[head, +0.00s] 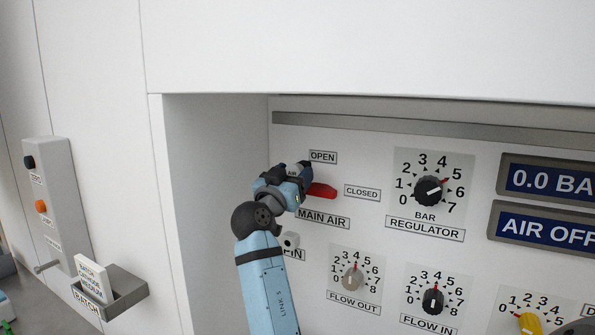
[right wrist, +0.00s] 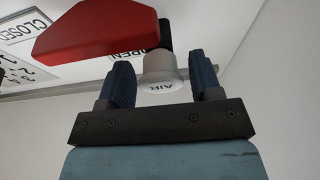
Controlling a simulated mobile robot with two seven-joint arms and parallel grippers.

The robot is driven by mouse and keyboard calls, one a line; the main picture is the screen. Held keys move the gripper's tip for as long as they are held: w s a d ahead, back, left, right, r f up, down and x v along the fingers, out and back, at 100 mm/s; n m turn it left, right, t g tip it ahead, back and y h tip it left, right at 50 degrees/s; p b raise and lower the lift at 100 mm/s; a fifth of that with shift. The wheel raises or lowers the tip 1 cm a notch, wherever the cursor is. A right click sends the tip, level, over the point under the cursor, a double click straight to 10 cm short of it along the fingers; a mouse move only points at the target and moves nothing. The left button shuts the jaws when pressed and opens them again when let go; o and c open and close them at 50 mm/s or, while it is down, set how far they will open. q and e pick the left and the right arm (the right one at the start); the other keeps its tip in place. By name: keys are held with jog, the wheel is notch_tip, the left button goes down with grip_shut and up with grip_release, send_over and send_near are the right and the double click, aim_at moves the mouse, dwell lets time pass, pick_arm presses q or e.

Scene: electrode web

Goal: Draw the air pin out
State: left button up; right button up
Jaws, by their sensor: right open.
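The air pin (right wrist: 160,86) has a pale round head marked AIR and shows in the right wrist view between the two fingers. Its head also shows in the head view (head: 292,172), partly covered by my gripper. My right gripper (right wrist: 161,76) is open, with a finger on each side of the pin head and a gap visible at both sides. In the head view the right gripper (head: 296,181) is at the main air valve. The red valve lever (head: 322,191) points right, toward the CLOSED label. It also shows beside the pin in the right wrist view (right wrist: 95,30). My left gripper is not in view.
A small white block (head: 290,240) sits by a partly hidden PIN label below my wrist. The regulator knob (head: 428,190) and flow knobs are to the right. Displays read 0.0 BA and AIR OFF, cut off. The recess side wall (head: 215,200) stands left of my arm.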

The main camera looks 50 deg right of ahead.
aim_at(292, 172)
jog(key=c, duration=0.8)
jog(key=shift+c, duration=0.2)
jog(key=shift+a, duration=0.2)
jog(key=shift+s+a+b, duration=0.1)
jog(key=shift+a+b, duration=0.1)
jog(key=shift+b, duration=0.2)
jog(key=shift+s+a, duration=0.1)
jog(key=shift+a, duration=0.2)
jog(key=shift+s+a+b, duration=0.25)
jog(key=shift+a+b, duration=0.45)
jog(key=shift+a, duration=0.1)
jog(key=shift+s+a+b, duration=0.25)
jog(key=shift+a+b, duration=0.25)
jog(key=shift+a, duration=0.4)
